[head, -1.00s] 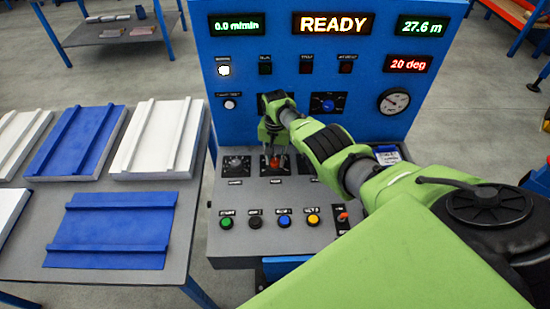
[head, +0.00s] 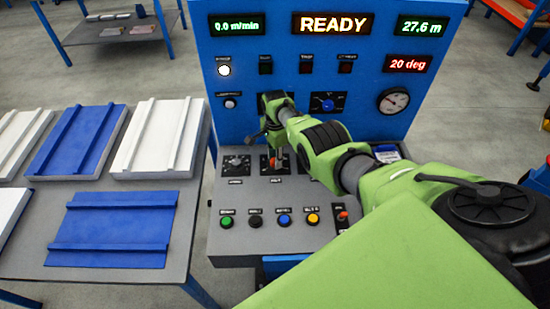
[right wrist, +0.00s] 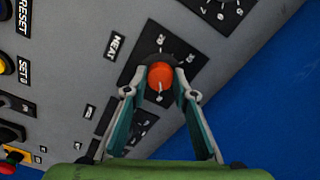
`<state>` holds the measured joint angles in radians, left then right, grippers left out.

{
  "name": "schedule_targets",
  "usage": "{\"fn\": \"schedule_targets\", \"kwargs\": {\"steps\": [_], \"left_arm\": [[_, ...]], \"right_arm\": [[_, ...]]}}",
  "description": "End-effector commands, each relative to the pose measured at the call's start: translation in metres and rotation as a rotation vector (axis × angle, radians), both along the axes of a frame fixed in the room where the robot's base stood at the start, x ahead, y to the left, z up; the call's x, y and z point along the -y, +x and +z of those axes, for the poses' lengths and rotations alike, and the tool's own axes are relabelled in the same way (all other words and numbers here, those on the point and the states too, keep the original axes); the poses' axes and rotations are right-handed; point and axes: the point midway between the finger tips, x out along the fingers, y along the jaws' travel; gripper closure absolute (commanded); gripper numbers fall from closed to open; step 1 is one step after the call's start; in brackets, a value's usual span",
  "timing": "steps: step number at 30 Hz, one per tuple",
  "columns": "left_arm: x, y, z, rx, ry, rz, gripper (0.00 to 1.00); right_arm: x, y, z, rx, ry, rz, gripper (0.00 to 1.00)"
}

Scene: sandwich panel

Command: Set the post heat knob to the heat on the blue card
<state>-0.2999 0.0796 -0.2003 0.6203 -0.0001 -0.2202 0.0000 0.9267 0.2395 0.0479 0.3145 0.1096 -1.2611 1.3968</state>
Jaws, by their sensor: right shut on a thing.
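The heat knob (right wrist: 161,76) has an orange-red cap with a pale pointer mark and sits on a black dial plate with white numbers, beside a label that seems to read HEAT. My right gripper (right wrist: 162,88) is shut on it, one finger on each side. The exact number the knob points at cannot be read. A blue and white card (head: 388,153) lies at the panel's right, its text too small to read. My left gripper is not in view.
A second dial (head: 236,164) is left of the held knob. Green (head: 227,222), black, blue and yellow (head: 313,218) buttons line the front. The upright display (head: 333,24) reads READY. A table with blue and white panels (head: 112,228) stands at left.

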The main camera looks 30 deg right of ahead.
Motion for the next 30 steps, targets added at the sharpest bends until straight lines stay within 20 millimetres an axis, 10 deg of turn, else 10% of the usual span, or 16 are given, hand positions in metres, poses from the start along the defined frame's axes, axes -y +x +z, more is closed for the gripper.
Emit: {"fn": "schedule_targets", "kwargs": {"steps": [21,23,30], "left_arm": [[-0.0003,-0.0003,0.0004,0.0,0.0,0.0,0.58],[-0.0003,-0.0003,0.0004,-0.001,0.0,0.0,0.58],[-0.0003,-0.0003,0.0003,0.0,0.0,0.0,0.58]], "right_arm": [[0.0014,0.0019,0.0018,0.005,-0.002,-0.077,0.96],[0.0014,0.0019,0.0018,0.005,-0.002,-0.077,0.62],[0.0008,0.0008,0.0008,0.002,-0.001,-0.077,0.58]]}}
